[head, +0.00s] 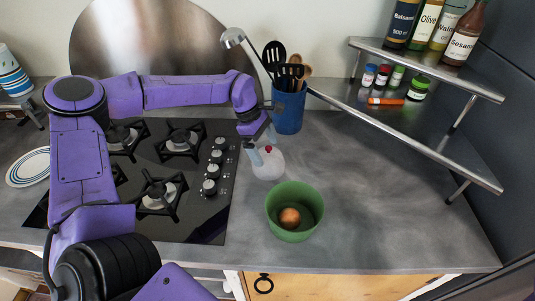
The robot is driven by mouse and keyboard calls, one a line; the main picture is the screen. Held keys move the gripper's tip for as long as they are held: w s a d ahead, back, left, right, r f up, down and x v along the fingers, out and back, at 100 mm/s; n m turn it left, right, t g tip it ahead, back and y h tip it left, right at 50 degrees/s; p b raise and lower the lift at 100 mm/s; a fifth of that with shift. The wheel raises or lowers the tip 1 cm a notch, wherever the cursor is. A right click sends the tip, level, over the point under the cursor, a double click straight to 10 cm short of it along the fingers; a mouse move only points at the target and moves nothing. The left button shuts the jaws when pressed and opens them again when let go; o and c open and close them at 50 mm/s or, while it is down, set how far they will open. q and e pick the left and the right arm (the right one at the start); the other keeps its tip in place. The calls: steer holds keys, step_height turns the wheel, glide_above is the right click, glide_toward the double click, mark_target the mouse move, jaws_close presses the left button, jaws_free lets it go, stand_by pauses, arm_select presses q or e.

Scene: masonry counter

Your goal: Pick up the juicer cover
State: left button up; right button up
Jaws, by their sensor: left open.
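A small whitish, rounded item with a red knob on top, which appears to be the juicer cover (267,164), sits on the grey counter just right of the stove. I cannot tell whether a juicer body is under it. My left gripper (260,146) reaches in from above, pointing down, with its fingers open at the item's upper part. One finger overlaps its left side in the picture; contact cannot be made out. My right gripper is out of view.
A green bowl (276,222) holding a round orange-brown item (289,218) stands in front. A blue utensil holder (289,108) stands behind. The black stove (222,190) is at left; a metal shelf (430,78) with bottles is at right. Counter right of the bowl is clear.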

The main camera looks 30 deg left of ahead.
mark_target(269, 152)
arm_select(q)
steer(key=f, duration=0.1)
steer(key=w+d+f, duration=0.1)
steer(key=shift+w+f, duration=0.15)
steer(key=shift+f, duration=0.25)
steer(key=shift+s+r, duration=0.15)
steer(key=shift+s, duration=0.35)
steer(key=shift+c, duration=0.7)
steer(key=shift+w, duration=0.15)
steer(key=c, duration=0.6)
steer(key=shift+c, duration=0.2)
